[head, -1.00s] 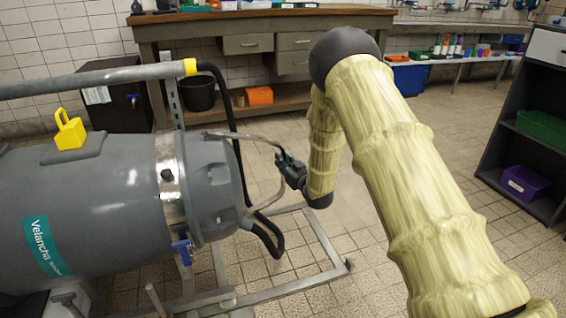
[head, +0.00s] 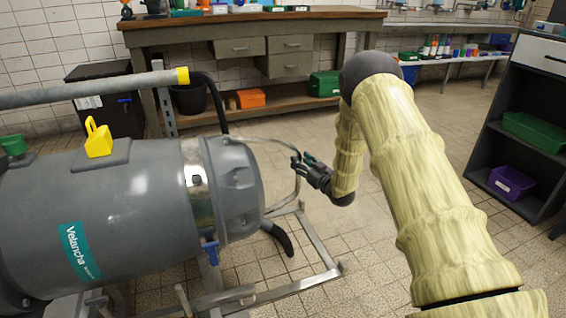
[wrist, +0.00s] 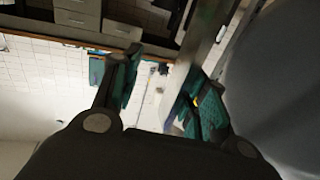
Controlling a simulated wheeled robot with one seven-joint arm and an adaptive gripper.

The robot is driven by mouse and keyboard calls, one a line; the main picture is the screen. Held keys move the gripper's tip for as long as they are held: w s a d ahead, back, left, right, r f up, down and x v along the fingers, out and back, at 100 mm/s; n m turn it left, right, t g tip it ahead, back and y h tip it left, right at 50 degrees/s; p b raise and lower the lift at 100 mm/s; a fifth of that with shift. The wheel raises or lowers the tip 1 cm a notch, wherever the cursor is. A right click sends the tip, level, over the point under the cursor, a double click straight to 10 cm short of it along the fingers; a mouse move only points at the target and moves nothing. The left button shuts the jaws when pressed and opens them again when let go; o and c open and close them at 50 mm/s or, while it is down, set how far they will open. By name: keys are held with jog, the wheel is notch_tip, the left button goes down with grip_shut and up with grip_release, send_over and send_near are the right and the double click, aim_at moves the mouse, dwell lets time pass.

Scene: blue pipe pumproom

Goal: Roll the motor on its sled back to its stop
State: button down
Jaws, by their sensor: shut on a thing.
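The motor (head: 135,215) is a large grey cylinder with a teal "Velancha" label, lying on its side at the left of the head view. It sits on a metal sled frame (head: 322,252) whose end reaches right beyond the motor. A curved metal bar handle (head: 265,141) loops out from the motor's right end. My gripper (head: 303,164) is shut on this handle at the outer side of the loop. In the wrist view the bar (wrist: 200,45) passes between the two fingers (wrist: 160,88). The stop cannot be made out.
A yellow-tipped pipe (head: 120,88) runs above the motor. A black hose (head: 280,238) hangs at the sled. A workbench (head: 255,25) stands behind, and a dark shelf (head: 515,125) stands at the right. The tiled floor between them is clear.

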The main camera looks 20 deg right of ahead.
jog(key=d+p, duration=0.1)
jog(key=d, duration=1.1)
jog(key=shift+s+d+r+h+p, duration=0.2)
jog(key=shift+h+p, duration=0.1)
jog(key=shift+p, duration=0.1)
jog(key=shift+w, duration=0.1)
jog(key=c, duration=1.5)
grip_release()
jog(key=shift+d+f, duration=0.15)
jog(key=shift+o, duration=0.2)
jog(key=shift+a, duration=0.4)
jog(key=v, duration=1.2)
jog(key=shift+f, duration=0.15)
